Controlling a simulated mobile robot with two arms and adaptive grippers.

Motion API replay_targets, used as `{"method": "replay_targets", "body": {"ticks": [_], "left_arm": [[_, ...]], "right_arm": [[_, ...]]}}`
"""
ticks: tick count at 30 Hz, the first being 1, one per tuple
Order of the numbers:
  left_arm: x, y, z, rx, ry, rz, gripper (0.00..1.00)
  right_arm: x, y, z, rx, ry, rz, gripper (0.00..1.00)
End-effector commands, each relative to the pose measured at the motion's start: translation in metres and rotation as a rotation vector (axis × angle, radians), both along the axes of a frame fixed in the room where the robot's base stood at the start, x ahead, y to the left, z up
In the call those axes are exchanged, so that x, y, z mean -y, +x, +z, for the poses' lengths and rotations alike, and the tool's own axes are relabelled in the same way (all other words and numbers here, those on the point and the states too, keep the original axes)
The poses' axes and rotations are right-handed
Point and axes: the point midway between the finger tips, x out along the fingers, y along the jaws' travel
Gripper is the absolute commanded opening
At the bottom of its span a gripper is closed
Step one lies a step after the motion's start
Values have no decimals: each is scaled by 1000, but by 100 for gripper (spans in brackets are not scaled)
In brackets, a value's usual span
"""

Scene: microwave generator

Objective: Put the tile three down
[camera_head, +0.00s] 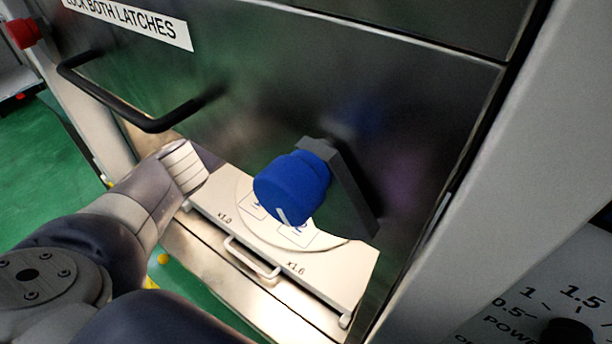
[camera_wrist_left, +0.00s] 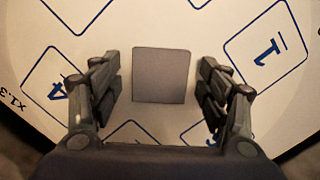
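In the left wrist view a plain grey square tile (camera_wrist_left: 162,75) lies over a cream round plate (camera_wrist_left: 215,28) marked with blue-outlined squares. My left gripper (camera_wrist_left: 161,92) is open, with one finger on each side of the tile and a visible gap to both. I cannot tell how high the fingers are above the plate. One outlined square shows a 4 and another shows a 1; the number three is not seen. In the head view my left arm reaches behind the dark door panel, so the gripper and tile are hidden. My right gripper is not in view.
A dark panel (camera_head: 400,110) with a black bar handle (camera_head: 140,120) and a blue knob (camera_head: 290,187) on a grey latch overhangs the cream drawer (camera_head: 335,275). The drawer has a front handle (camera_head: 250,258) and x1.0, x1.6 labels. Green floor (camera_head: 50,160) is at left.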

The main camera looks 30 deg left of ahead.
Motion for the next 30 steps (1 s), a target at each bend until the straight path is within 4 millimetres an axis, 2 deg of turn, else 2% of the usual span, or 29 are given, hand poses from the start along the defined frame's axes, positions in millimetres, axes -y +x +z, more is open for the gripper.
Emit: {"method": "replay_targets", "body": {"ticks": [8,15,21,30], "left_arm": [[0,0,6,1,0,-1,70],[-3,6,47,3,-1,0,70],[-6,9,73,2,-1,0,70],[-7,9,81,-1,-1,0,70]], "right_arm": [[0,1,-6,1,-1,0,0],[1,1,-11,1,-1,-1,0],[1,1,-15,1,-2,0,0],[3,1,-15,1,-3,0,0]]}}
